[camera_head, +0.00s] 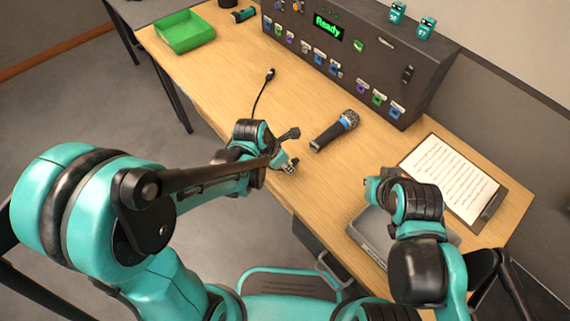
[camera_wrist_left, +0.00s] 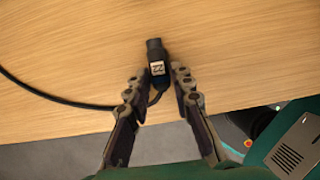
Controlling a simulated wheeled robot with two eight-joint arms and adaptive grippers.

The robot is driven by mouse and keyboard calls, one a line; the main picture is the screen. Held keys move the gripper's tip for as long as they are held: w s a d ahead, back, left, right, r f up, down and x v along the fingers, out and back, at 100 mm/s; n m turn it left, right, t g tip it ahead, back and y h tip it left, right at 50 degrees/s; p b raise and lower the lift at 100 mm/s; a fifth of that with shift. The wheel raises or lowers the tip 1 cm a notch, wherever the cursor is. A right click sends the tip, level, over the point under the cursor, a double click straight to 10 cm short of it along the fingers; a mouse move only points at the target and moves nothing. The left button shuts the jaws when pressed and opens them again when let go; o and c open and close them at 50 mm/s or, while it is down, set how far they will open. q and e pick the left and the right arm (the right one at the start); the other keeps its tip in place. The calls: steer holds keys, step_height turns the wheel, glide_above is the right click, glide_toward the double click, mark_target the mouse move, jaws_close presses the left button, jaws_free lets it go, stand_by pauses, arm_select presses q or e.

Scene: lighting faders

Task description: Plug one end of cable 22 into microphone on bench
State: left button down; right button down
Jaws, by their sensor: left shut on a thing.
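Cable 22's near end is a black plug (camera_wrist_left: 156,58) with a white "22" label, in the left wrist view. My left gripper (camera_wrist_left: 158,82) is shut on it, the plug's tip pointing away from the hand. In the head view my left gripper (camera_head: 288,158) is at the bench's front edge. The cable's other end (camera_head: 270,74) lies loose on the bench farther back. The microphone (camera_head: 335,130), with dark body, blue band and grey mesh head, lies on the bench right of my left gripper, apart from it. My right gripper (camera_head: 374,188) is above the grey case; its fingers are hidden.
A dark console (camera_head: 345,65) with a green "Ready" display and coloured sockets stands along the back. A green tray (camera_head: 186,32) is at the far left. A clipboard with sheet music (camera_head: 450,178) and a grey case (camera_head: 362,236) are at the right.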

mark_target(293, 161)
arm_select(q)
steer(key=shift+w+d, duration=1.95)
steer(key=shift+w, duration=0.05)
steer(key=shift+w+d+b, duration=0.3)
steer(key=shift+w+d, duration=0.5)
steer(key=shift+d, duration=0.05)
stand_by(1.2)
stand_by(0.5)
steer(key=c, duration=1.2)
jaws_free()
steer(key=shift+r, duration=0.1)
steer(key=v, duration=1.2)
steer(key=s+a+m+t+y, duration=0.1)
steer(key=s+a+m, duration=0.3)
steer(key=m, duration=0.5)
steer(key=s+a+m+t+y, duration=0.1)
steer(key=s+a+m, duration=0.3)
steer(key=m, duration=0.5)
steer(key=s+a+m+t+y, duration=0.1)
steer(key=s+a+m+t, duration=0.1)
steer(key=s+a+m, duration=0.3)
steer(key=shift+a+m, duration=1.6)
steer(key=shift+m, duration=0.4)
